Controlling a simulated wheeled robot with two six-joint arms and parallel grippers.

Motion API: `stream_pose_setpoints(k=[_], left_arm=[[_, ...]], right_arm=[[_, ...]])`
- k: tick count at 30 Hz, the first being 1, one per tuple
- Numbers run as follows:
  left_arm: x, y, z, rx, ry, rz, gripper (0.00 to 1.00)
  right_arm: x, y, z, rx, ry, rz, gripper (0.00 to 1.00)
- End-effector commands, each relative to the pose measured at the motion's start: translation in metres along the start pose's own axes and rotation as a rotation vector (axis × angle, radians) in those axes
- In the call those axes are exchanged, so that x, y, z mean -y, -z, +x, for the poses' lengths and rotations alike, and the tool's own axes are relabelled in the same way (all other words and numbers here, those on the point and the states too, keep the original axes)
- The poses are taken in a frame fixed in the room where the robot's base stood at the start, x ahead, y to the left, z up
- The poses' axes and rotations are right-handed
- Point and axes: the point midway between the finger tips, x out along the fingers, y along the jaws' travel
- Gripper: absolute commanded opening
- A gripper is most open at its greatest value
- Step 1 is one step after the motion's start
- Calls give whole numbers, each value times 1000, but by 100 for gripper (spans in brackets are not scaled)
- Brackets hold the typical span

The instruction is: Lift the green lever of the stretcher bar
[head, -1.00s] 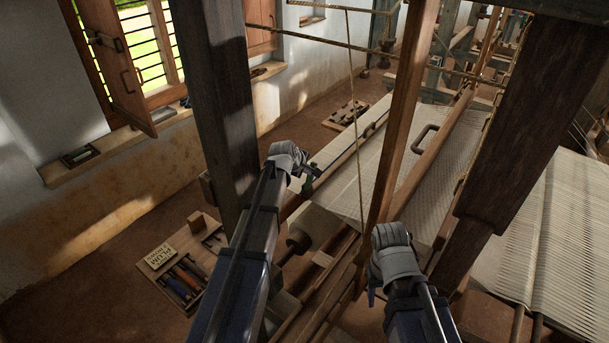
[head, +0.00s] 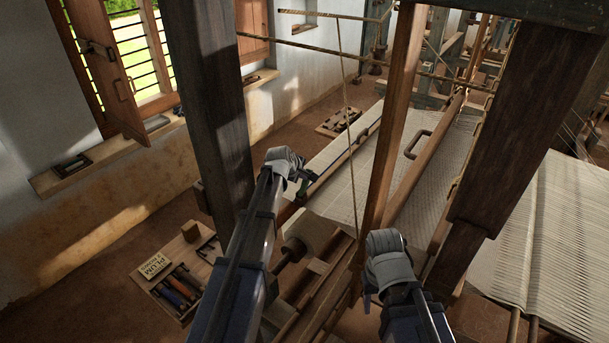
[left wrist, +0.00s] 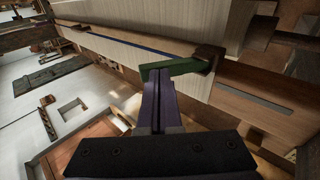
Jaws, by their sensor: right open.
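The green lever (left wrist: 178,68) sits at the dark bracket on the wooden stretcher bar (left wrist: 125,46) in the left wrist view. In the head view a small bit of green lever (head: 312,176) shows beside my left gripper (head: 303,184). In the left wrist view my left gripper (left wrist: 157,78) has its two purple fingers together, with only a thin line between them. Their tips are at the lever's edge; I cannot tell whether they touch it. My right gripper (head: 368,300) is open and empty, low and right of the leaning wooden post, its fingers mostly hidden by my wrist.
A thick dark post (head: 207,110) stands left of my left arm, and a leaning wooden post (head: 395,130) stands between the grippers. A thin cord (head: 349,140) hangs near my left gripper. Woven cloth (head: 440,150) lies behind. A tool tray (head: 178,290) is on the floor at left.

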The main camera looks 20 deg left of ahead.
Motion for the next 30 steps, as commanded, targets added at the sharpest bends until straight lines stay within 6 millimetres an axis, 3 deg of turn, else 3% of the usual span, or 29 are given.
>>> stream_pose_setpoints(k=[17,26,30], left_arm=[[11,0,-12,0,0,1,0],[23,-2,-51,2,-1,2,0],[18,-2,-79,2,0,2,0]], right_arm=[[0,0,-2,0,0,0,50],[-2,-2,-22,1,0,-2,50],[-4,-3,-46,2,0,-4,50]])
